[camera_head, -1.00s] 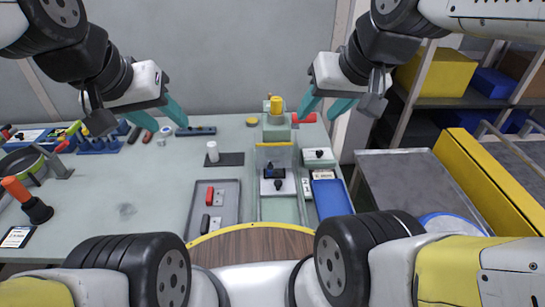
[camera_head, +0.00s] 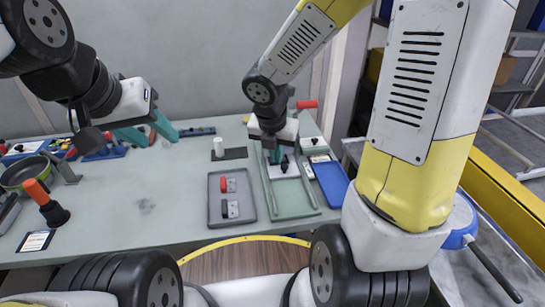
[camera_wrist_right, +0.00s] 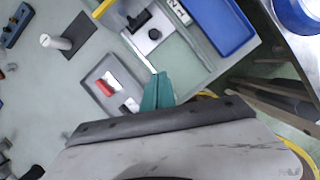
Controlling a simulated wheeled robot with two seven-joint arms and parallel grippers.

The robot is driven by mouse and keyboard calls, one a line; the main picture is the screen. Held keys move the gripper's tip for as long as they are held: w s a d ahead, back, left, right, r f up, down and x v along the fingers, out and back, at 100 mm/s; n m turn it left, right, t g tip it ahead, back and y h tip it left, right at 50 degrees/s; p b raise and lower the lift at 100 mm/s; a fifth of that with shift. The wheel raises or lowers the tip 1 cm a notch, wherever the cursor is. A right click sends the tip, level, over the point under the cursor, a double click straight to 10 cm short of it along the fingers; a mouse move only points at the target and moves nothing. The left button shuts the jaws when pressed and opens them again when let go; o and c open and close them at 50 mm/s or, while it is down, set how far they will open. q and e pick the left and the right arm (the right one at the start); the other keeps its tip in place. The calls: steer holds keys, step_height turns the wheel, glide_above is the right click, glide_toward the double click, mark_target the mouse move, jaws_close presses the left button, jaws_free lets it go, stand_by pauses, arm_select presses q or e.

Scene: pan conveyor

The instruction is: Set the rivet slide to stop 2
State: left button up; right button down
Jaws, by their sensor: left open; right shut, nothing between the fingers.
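I take the rivet slide to be the white plate with a black knob (camera_head: 284,167) in the pale green fixture (camera_head: 292,205) right of centre; I cannot be sure. The wrist view shows a white plate with a black knob (camera_wrist_right: 153,34) too. No stop markings are readable. My right gripper (camera_head: 275,156) is shut and empty, pointing down over the fixture's far part and hiding some of it. Its teal fingers (camera_wrist_right: 158,92) show in the wrist view, apart from the knob there. My left gripper (camera_head: 160,139) is open and empty over the table's left side.
A grey tray (camera_head: 242,211) with a red and a black-handled piece lies left of the fixture. A blue tray (camera_head: 332,187) lies to its right. A white cylinder on a dark pad (camera_head: 236,154) stands behind the grey tray.

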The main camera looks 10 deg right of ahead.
glide_toward(280, 171)
steer(key=s+f, duration=0.2)
steer(key=s, duration=0.1)
steer(key=s+f, duration=0.1)
steer(key=shift+s+a+f, duration=0.25)
steer(key=shift+s+f, duration=0.1)
steer(key=shift+w+d+f, duration=0.1)
steer(key=shift+w+d, duration=0.2)
steer(key=shift+w, duration=0.3)
steer(key=shift+w+d+f, duration=0.1)
steer(key=shift+w+d, duration=0.2)
steer(key=shift+w, duration=0.3)
steer(key=shift+w+d, duration=0.25)
steer(key=shift+w, duration=0.4)
steer(key=w, duration=0.3)
steer(key=shift+w, duration=0.45)
steer(key=shift+r, duration=0.1)
